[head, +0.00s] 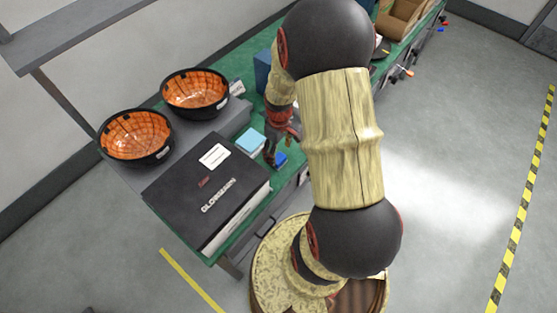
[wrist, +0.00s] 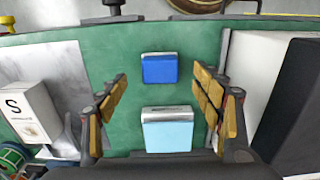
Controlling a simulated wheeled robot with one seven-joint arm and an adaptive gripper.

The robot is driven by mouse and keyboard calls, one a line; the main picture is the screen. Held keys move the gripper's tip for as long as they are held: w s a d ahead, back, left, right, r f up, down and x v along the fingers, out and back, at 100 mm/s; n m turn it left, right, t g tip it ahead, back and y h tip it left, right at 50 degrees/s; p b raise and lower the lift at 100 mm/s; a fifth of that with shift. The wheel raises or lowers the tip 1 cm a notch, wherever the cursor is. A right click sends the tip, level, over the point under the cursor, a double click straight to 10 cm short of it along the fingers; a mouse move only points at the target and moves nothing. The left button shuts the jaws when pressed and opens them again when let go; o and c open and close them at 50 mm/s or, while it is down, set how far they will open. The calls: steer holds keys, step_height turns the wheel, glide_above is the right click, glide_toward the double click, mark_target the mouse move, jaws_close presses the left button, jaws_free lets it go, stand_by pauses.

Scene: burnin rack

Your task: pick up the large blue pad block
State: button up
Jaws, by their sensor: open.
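Two blue pad blocks lie on the green table mat. The larger one is light blue, and I see it in the wrist view (wrist: 167,132) and the head view (head: 250,141). The smaller one is dark blue, in the wrist view (wrist: 160,69) and the head view (head: 281,159). My gripper (wrist: 161,92) is open and empty, its fingers spread to the left and right of the blocks in the wrist view. In the head view my gripper (head: 275,155) points down beside the light blue block. I cannot tell its exact height above the mat.
A large black box (head: 205,185) lies close beside the light blue block. Two orange-lined bowls (head: 137,137) (head: 195,93) stand behind it. A white box marked S (wrist: 30,112) stands at the left of the wrist view. The mat between the blocks is clear.

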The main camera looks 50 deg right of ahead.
mark_target(279, 158)
step_height(279, 158, down, 5)
steer(key=shift+w+f+b, duration=0.1)
steer(key=shift+w+b, duration=0.05)
steer(key=shift+b, duration=0.6)
steer(key=shift+a, duration=0.1)
steer(key=c, duration=1.3)
